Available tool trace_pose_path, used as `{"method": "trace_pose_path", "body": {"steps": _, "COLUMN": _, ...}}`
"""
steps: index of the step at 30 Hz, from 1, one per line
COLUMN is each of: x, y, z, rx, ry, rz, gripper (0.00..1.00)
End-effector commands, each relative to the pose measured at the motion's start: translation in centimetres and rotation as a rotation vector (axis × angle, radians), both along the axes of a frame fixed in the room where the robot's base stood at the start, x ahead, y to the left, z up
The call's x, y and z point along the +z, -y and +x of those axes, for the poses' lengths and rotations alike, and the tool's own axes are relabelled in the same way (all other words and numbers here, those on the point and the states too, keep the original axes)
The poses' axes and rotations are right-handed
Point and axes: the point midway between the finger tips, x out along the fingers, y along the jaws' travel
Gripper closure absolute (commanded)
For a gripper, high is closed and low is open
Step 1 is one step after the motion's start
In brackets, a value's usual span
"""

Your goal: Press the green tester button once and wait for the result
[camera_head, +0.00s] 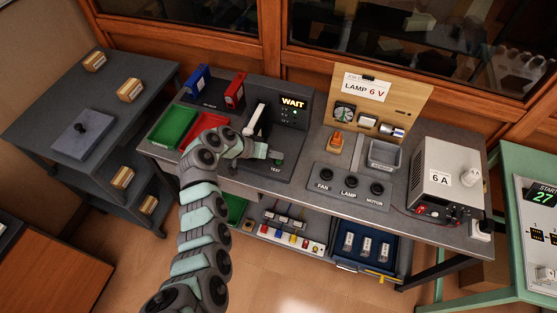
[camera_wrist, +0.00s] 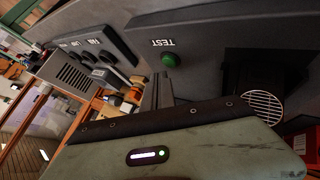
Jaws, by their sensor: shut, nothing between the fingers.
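The green button (camera_wrist: 169,60) shows in the wrist view, beside the word TEST on a dark grey panel. My gripper (camera_wrist: 160,76) is shut and empty, with its fingertips close to the button; I cannot tell whether they touch it. In the head view my gripper (camera_head: 277,155) is over the front of the tester, just above its TEST label. The button (camera_head: 278,162) is partly hidden there by the gripper. A pale lever (camera_head: 256,120) stands on the tester, left of the display.
Green (camera_head: 172,127) and red (camera_head: 204,128) trays lie left of the tester. A switch box (camera_head: 349,186), a lamp board (camera_head: 376,100) and a power supply (camera_head: 446,172) stand to the right.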

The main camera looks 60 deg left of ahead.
Motion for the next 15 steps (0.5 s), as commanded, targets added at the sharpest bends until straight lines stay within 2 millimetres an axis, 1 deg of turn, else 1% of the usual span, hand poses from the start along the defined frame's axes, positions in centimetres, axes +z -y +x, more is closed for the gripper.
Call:
{"method": "trace_pose_path", "body": {"steps": 8, "x": 0.1, "y": 0.0, "z": 0.0, "rx": -0.001, "ry": 0.0, "rz": 0.001, "gripper": 1.0}}
{"method": "trace_pose_path", "body": {"steps": 11, "x": 0.7, "y": 0.0, "z": 0.0, "rx": -0.001, "ry": 0.001, "rz": 0.002, "gripper": 1.0}}
{"method": "trace_pose_path", "body": {"steps": 15, "x": 2.0, "y": 0.0, "z": 0.0, "rx": -0.002, "ry": -0.001, "rz": 0.003, "gripper": 1.0}}
